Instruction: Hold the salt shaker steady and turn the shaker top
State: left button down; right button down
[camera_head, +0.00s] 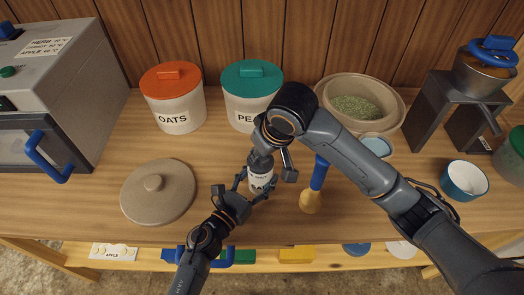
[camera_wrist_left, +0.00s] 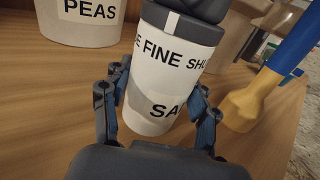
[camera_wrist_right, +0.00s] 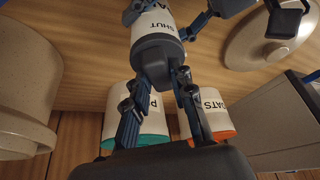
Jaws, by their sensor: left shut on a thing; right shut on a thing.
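The salt shaker (camera_head: 261,179) stands upright on the wooden table. It also shows in the left wrist view (camera_wrist_left: 160,62), white with a label starting "SA" and the words "FINE" and "SHU…" near the top. My left gripper (camera_head: 257,190) is shut around its white body, one finger on each side. The dark grey shaker top (camera_wrist_left: 185,25) sits on the body, partly cut off by the picture edge. My right gripper (camera_wrist_right: 158,90) comes from above and is shut on the shaker top (camera_wrist_right: 156,60). In the head view, my right arm partly hides the top.
The oats jar (camera_head: 174,105) and peas jar (camera_head: 240,105) stand behind. A round beige lid (camera_head: 160,200) lies left. A bowl of green grains (camera_head: 385,90) and a blue-white cup (camera_head: 464,180) are further right.

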dwell(0.5)
jog(key=c, duration=1.1)
grip_release()
jog(key=shift+r, duration=0.1)
jog(key=shift+v, duration=5.85)
jog(key=shift+s, duration=0.15)
pick_arm(q)
jog(key=shift+c, duration=1.5)
grip_release()
